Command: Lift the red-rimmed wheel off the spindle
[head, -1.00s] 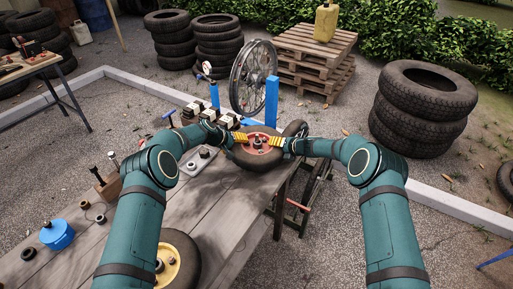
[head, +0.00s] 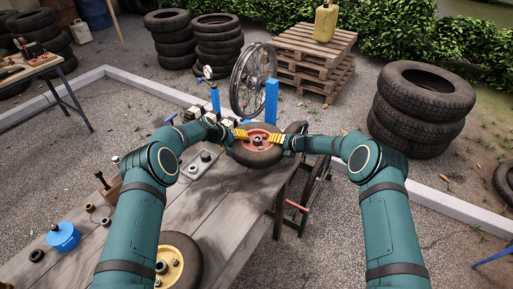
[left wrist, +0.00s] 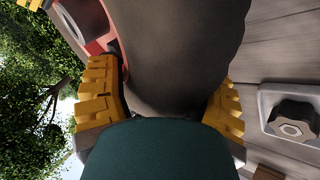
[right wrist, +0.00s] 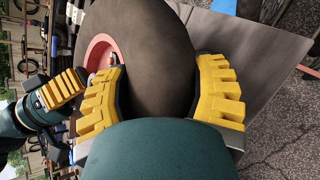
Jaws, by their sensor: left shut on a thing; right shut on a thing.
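The red-rimmed wheel (head: 245,156) has a dark tyre and lies roughly flat over the far right end of the wooden bench. My left gripper (head: 240,133) is shut on its left side, with yellow fingers on the two faces of the tyre. In the left wrist view the tyre (left wrist: 185,50) fills the space between the fingers. My right gripper (head: 275,141) is shut on the opposite side. The tyre (right wrist: 150,60) also sits between its fingers in the right wrist view. The spindle is hidden or cannot be made out at the hub, and the gap under the wheel is unclear.
A grey plate with a dark knob (head: 200,164) lies on the bench (head: 195,205) left of the wheel. A yellow-rimmed wheel (head: 190,255) and a blue container (head: 63,238) are nearer. A blue post (head: 271,100) and a spoked wheel (head: 252,80) stand behind.

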